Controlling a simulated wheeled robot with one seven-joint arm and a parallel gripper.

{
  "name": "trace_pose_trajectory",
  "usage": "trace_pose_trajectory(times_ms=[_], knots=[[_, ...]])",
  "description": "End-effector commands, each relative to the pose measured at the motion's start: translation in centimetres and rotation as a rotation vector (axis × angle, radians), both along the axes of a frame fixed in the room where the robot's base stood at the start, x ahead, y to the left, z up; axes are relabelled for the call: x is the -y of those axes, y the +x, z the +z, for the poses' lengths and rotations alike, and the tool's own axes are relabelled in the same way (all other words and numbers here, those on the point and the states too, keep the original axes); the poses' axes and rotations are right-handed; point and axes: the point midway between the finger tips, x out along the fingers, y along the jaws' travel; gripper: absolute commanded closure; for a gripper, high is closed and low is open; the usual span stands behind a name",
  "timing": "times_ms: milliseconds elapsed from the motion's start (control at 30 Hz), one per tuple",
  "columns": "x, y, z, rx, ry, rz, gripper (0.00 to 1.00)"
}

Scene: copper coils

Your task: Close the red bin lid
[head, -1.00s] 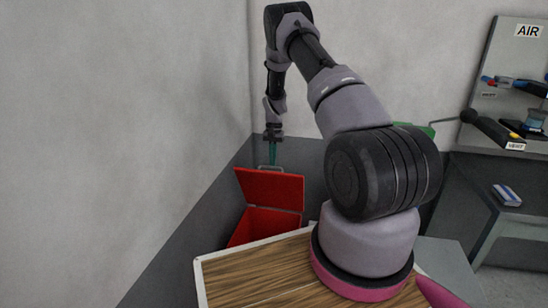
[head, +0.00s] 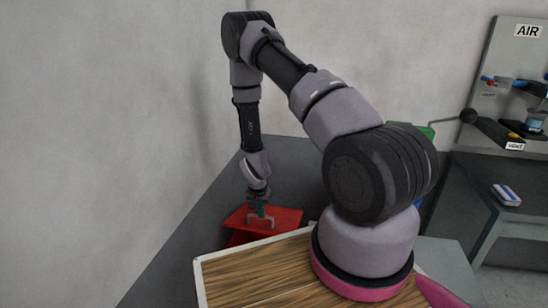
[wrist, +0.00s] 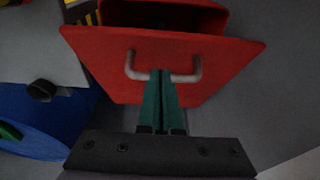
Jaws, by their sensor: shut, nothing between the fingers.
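The red bin lid (head: 285,216) is tipped low over the red bin (head: 238,239), at a shallow tilt. In the wrist view the lid (wrist: 105,60) fills the upper middle. Its grey bar handle (wrist: 195,72) faces me, and a dark gap shows between lid and bin beyond its far edge. My gripper (head: 258,208) is at the lid by the handle, pointing down. In the wrist view its green fingers (wrist: 162,74) are together and empty, with their tips at the middle of the handle. Whether they touch the lid is unclear.
A wooden-topped surface with a white rim (head: 230,257) stands in front and partly hides the bin. A plain wall is on the left. A blue object (wrist: 45,125) lies left in the wrist view. A grey workbench (head: 460,185) stands at the right.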

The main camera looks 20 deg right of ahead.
Motion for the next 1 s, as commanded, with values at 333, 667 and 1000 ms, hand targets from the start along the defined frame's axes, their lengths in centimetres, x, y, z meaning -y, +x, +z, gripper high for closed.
trace_pose_trajectory(times_ms=[333, 667, 1000], knots=[[-2.3, -3.4, -7.3, -0.003, 0.000, 0.003, 1.00], [-2.9, -4.2, -10.7, -0.001, 0.001, 0.003, 1.00], [-3.0, -4.3, -11.3, 0.000, 0.001, 0.002, 1.00]])
